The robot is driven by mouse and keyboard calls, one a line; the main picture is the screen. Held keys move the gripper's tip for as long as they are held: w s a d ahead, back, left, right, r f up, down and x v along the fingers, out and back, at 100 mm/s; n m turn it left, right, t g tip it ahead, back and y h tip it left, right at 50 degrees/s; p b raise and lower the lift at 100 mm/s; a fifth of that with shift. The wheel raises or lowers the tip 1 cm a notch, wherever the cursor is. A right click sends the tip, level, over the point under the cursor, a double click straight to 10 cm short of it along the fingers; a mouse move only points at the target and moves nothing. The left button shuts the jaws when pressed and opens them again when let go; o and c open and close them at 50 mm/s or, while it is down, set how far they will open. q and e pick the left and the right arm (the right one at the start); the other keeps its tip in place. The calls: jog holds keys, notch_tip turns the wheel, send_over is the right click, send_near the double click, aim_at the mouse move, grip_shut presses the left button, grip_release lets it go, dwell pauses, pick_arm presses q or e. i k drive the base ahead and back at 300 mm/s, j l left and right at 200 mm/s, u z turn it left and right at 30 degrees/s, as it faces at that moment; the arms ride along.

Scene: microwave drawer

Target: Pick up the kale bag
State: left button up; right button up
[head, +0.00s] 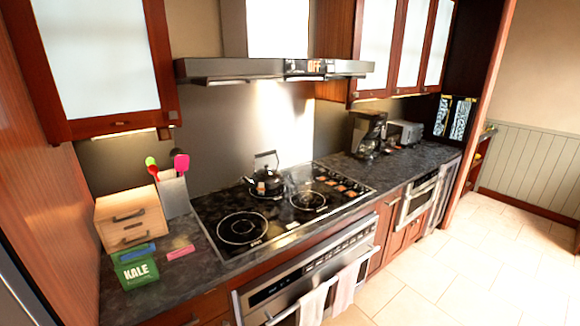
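The kale bag (137,271) is a green bag with white "KALE" lettering and a blue top strip. It stands upright on the dark stone counter at the lower left of the head view. It is close to the counter's front edge, in front of a light wooden box with drawers (131,217). Neither of my grippers shows in the head view.
A pink block (180,252) lies right of the bag. A utensil holder (173,194) stands behind. The cooktop (240,228) with a kettle (266,182) is to the right. Towels (313,303) hang on the oven handle. Tiled floor (440,262) is clear at right.

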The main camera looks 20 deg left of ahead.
aim_at(136, 272)
jog(key=i+l+u, duration=0.25)
jog(key=u, duration=0.2)
jog(key=i+l+u, duration=0.2)
jog(key=l+u, duration=0.2)
jog(key=i+l+u, duration=0.25)
jog(key=l+u, duration=0.25)
jog(key=l, duration=0.25)
